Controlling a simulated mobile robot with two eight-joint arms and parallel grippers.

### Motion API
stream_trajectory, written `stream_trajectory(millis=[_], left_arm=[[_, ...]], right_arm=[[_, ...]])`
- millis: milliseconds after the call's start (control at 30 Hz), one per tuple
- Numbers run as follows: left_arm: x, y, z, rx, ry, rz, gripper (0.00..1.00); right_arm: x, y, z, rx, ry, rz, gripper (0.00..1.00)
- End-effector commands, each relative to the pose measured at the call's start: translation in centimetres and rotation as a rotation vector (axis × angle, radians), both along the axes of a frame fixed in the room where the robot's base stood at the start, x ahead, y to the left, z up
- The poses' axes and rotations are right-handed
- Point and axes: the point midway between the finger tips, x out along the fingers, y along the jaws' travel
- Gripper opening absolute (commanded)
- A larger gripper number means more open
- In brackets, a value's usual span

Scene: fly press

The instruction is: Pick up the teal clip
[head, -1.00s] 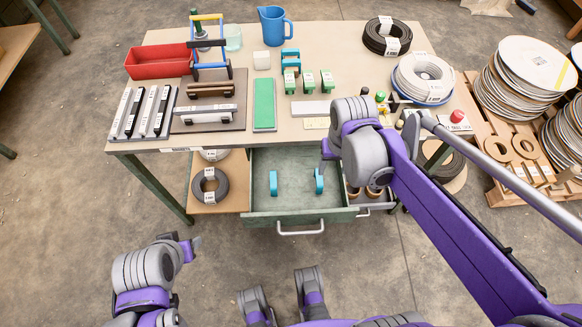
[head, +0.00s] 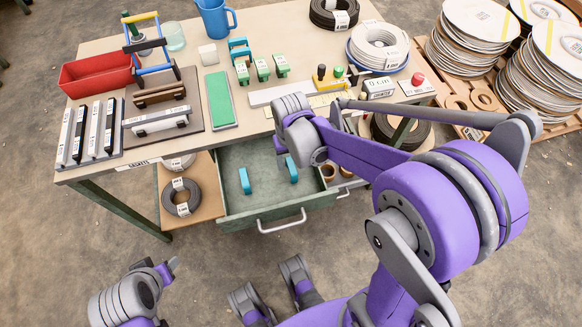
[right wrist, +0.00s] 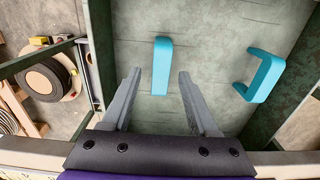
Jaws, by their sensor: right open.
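Two teal clips lie apart in the open drawer (head: 268,198): a left one (head: 245,181) and a right one (head: 291,170). My right gripper (head: 280,146) is above the drawer, close to the right clip. In the right wrist view my gripper (right wrist: 160,77) is open and empty. One teal clip (right wrist: 162,66) shows between and beyond its fingertips; the other teal clip (right wrist: 262,78), a U shape, lies to the right. Whether the fingers flank the near clip in height I cannot tell. My left gripper (head: 174,264) is low at the left, away from the drawer.
The drawer's walls and front handle (head: 282,222) bound the space around the clips. The workbench (head: 190,62) above carries a red bin (head: 98,74), a green strip (head: 220,99) and green-and-white blocks. A dark coil (head: 181,197) sits on a shelf left of the drawer.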

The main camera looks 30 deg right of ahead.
Motion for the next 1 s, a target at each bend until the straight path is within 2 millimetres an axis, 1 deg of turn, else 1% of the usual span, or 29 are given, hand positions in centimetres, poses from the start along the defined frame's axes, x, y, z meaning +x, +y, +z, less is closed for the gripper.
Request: stream_trajectory(millis=[33, 100, 333, 367, 400, 467, 600, 667, 700, 1000], left_arm=[[0.00, 0.00, -0.24, 0.000, 0.001, 0.000, 0.50], [0.00, 0.00, -0.32, 0.000, 0.001, 0.000, 0.50], [0.00, 0.00, -0.26, 0.000, 0.001, 0.000, 0.50], [0.00, 0.00, -0.26, 0.000, 0.001, 0.000, 0.50], [0.00, 0.00, -0.26, 0.000, 0.001, 0.000, 0.50], [0.00, 0.00, -0.26, 0.000, 0.001, 0.000, 0.50], [0.00, 0.00, -0.26, 0.000, 0.001, 0.000, 0.50], [0.00, 0.00, -0.26, 0.000, 0.001, 0.000, 0.50], [0.00, 0.00, -0.26, 0.000, 0.001, 0.000, 0.50], [0.00, 0.00, -0.26, 0.000, 0.001, 0.000, 0.50]], right_arm=[[-0.01, 0.01, -0.65, 0.000, 0.000, 0.000, 0.60], [-0.03, 0.02, -1.02, 0.000, 0.000, 0.000, 0.60], [-0.03, 0.02, -1.06, 0.000, 0.000, 0.000, 0.60], [-0.03, 0.02, -1.05, 0.000, 0.000, 0.000, 0.56], [-0.03, 0.02, -1.05, 0.000, 0.000, 0.000, 0.49], [-0.03, 0.02, -1.04, 0.000, 0.000, 0.000, 0.38], [-0.03, 0.02, -1.04, 0.000, 0.000, 0.000, 0.13], [-0.03, 0.02, -1.04, 0.000, 0.000, 0.000, 0.02], [-0.03, 0.02, -1.04, 0.000, 0.000, 0.000, 0.00], [-0.03, 0.02, -1.03, 0.000, 0.000, 0.000, 0.00]])
